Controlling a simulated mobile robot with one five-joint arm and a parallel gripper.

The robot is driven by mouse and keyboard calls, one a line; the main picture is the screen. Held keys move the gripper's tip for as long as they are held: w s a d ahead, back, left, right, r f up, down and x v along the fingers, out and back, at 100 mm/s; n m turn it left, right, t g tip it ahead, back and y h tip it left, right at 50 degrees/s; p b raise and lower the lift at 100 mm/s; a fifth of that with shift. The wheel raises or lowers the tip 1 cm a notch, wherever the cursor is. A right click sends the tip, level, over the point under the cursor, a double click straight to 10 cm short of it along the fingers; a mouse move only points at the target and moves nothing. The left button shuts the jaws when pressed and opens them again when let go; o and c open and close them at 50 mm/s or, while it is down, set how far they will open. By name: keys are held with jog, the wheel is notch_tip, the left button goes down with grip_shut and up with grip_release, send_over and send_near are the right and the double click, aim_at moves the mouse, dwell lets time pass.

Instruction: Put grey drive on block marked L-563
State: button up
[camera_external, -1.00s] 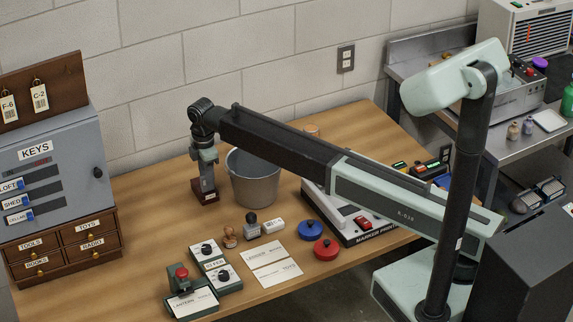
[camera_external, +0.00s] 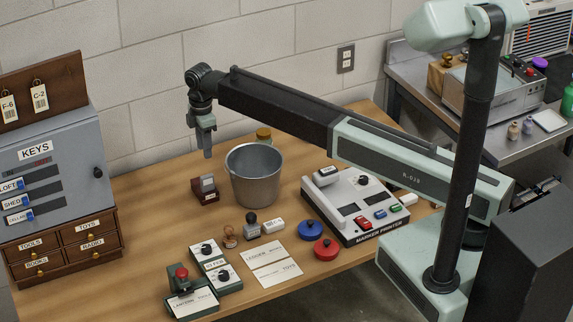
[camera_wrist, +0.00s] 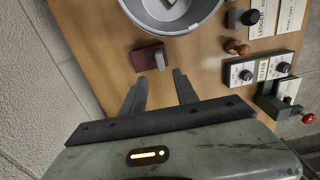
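A small grey piece (camera_external: 207,183), which looks like the grey drive, stands upright at a dark red block (camera_external: 204,197) left of the metal bucket. In the wrist view the grey piece (camera_wrist: 159,58) sits at one side of the red block (camera_wrist: 143,60). I cannot read any marking on the block. My gripper (camera_external: 208,155) hangs above the block, apart from it. In the wrist view its two fingers (camera_wrist: 161,77) are spread with nothing between them, just short of the block.
The metal bucket (camera_external: 254,175) stands close right of the block; the wrist view shows something light inside. A marker printer (camera_external: 350,205), stamps, paper cards (camera_external: 272,263) and dial boxes (camera_external: 215,268) fill the front and right. A key cabinet (camera_external: 50,165) stands left. Table between cabinet and block is clear.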

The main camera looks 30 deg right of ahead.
jog(key=s+d+m, duration=0.6)
jog(key=s+d, duration=0.2)
jog(key=d, duration=0.4)
jog(key=s+d+m, duration=0.6)
jog(key=s+d, duration=0.2)
jog(key=d, duration=0.4)
jog(key=s+d+m, duration=0.6)
jog(key=s+d, duration=0.2)
jog(key=d, duration=0.4)
jog(key=shift+s+d, duration=0.3)
jog(key=shift+d, duration=0.1)
